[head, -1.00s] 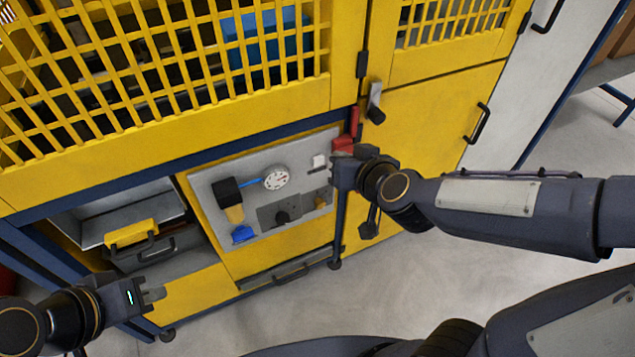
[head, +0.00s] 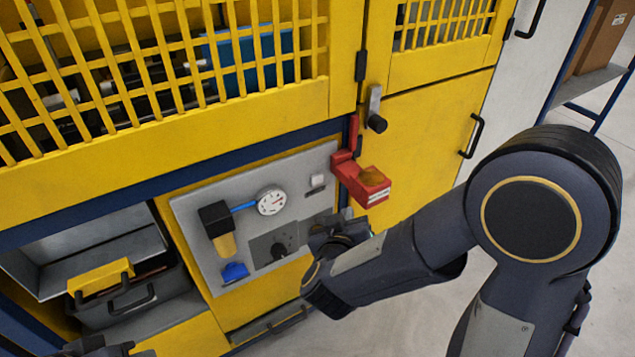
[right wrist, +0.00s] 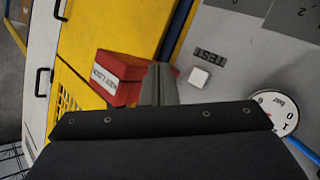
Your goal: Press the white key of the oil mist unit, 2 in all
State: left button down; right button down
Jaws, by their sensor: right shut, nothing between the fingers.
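The white key (head: 317,180) is a small square button at the upper right of the grey panel (head: 188,214). In the right wrist view the white key (right wrist: 199,77) sits beside a "TEST" label, to the right of my fingers. My right gripper (head: 334,217) is at the panel's right edge, below the key in the head view, partly hidden by its own wrist. In the right wrist view its fingers (right wrist: 158,85) are shut and empty, apart from the key in the picture. My left gripper (head: 135,350) barely shows at the bottom left edge; its fingers are mostly cut off.
A red box (head: 362,180) with a label juts out just right of the key. A lever handle (head: 375,112) sticks out above. An open drawer bay is at left.

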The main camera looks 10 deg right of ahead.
aim_at(317, 180)
jog(key=w+a, duration=0.3)
jog(key=w, duration=0.5)
jog(key=shift+b, duration=0.35)
jog(key=shift+w, duration=0.1)
dwell(1.7)
jog(key=shift+w+a+p, duration=0.15)
jog(key=shift+w+p, duration=0.25)
jog(key=shift+p, duration=0.05)
